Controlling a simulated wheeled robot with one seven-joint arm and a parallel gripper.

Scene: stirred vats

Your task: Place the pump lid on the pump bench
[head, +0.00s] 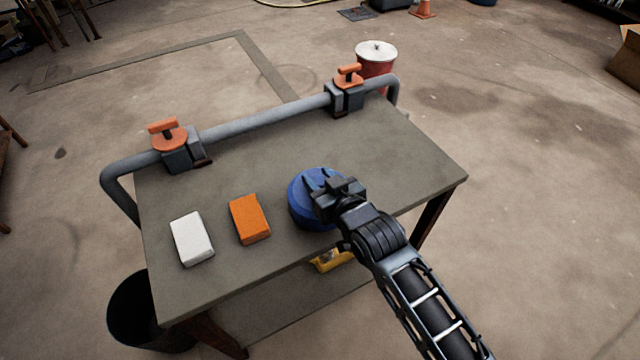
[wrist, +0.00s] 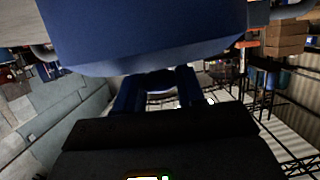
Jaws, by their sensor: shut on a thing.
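A blue round body (head: 301,212), which I take for the pump lid, shows at the front right of the grey bench top (head: 270,160). In the wrist view its blue side (wrist: 150,35) fills the upper middle. My gripper (head: 319,182) is over it and shut on a blue part of it; in the wrist view the two fingers (wrist: 158,90) have a blue piece between them. My gripper hides part of its right side. I cannot tell whether its underside touches the bench top or hangs just above it.
An orange block (head: 249,219) and a white block (head: 191,238) lie left of the blue body. A grey pipe (head: 265,122) with two orange-handled valves (head: 168,135) runs along the back edge. A red bin (head: 376,63) stands behind, a black bucket (head: 140,310) at front left. The middle top is clear.

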